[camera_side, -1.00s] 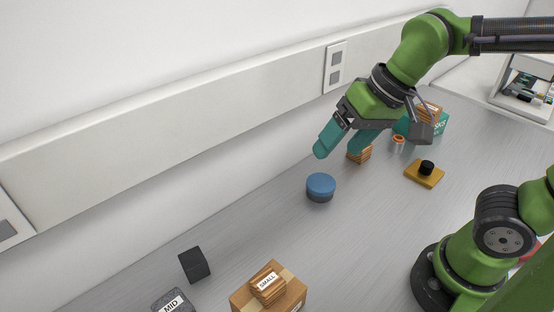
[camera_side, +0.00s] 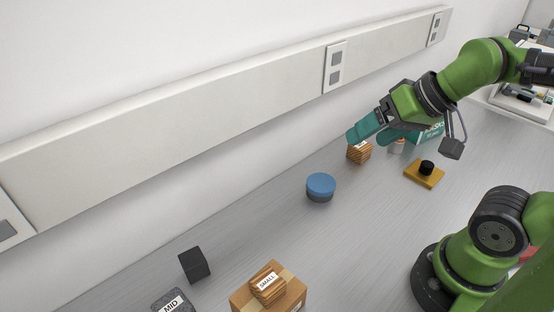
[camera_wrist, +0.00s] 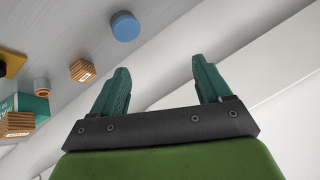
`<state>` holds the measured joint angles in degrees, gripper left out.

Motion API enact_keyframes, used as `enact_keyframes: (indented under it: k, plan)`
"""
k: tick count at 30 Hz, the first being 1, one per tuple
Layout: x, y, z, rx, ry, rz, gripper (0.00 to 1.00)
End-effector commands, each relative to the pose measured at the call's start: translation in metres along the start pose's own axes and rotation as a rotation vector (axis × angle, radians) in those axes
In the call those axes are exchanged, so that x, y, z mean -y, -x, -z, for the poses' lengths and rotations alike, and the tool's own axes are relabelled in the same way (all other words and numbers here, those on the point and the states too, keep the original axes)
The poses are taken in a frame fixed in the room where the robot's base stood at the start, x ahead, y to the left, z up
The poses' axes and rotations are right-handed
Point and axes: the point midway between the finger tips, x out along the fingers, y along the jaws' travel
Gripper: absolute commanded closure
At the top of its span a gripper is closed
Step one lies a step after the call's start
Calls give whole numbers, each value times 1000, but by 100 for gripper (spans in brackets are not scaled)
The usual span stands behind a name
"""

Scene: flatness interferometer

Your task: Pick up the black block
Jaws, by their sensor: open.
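The black block (camera_side: 194,265) is a small dark cube on the grey bench at the lower left of the side view, near the wall. It does not show in the wrist view. My gripper (camera_side: 366,137) is open, with two teal fingers, at the upper right of the side view. It is above the bench and far from the block. In the wrist view my gripper (camera_wrist: 162,88) has its fingers apart with nothing between them.
A blue-topped round puck (camera_side: 320,187) lies between my gripper and the block. A wooden cube (camera_side: 359,152) is near the fingers. A cardboard box with a piece marked SMALL (camera_side: 268,289) and a grey piece marked MID (camera_side: 172,302) stand near the block. A yellow base with a black knob (camera_side: 425,174) sits to the right.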

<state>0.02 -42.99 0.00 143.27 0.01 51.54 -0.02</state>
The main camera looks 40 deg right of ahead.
Motion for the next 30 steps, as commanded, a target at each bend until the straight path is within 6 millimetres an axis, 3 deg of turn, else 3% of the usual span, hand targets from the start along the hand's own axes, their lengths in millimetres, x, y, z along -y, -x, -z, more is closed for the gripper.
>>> enact_keyframes:
  k: [13, 17, 23, 30]
  plan:
    - [2, 0, -1, 3, 5, 3, 21]
    - [13, -15, -12, 85, 52, 13, 21]
    - [70, -50, -8, 265, 208, 19, 21]
    - [162, -107, -19, 437, 338, -55, 21]
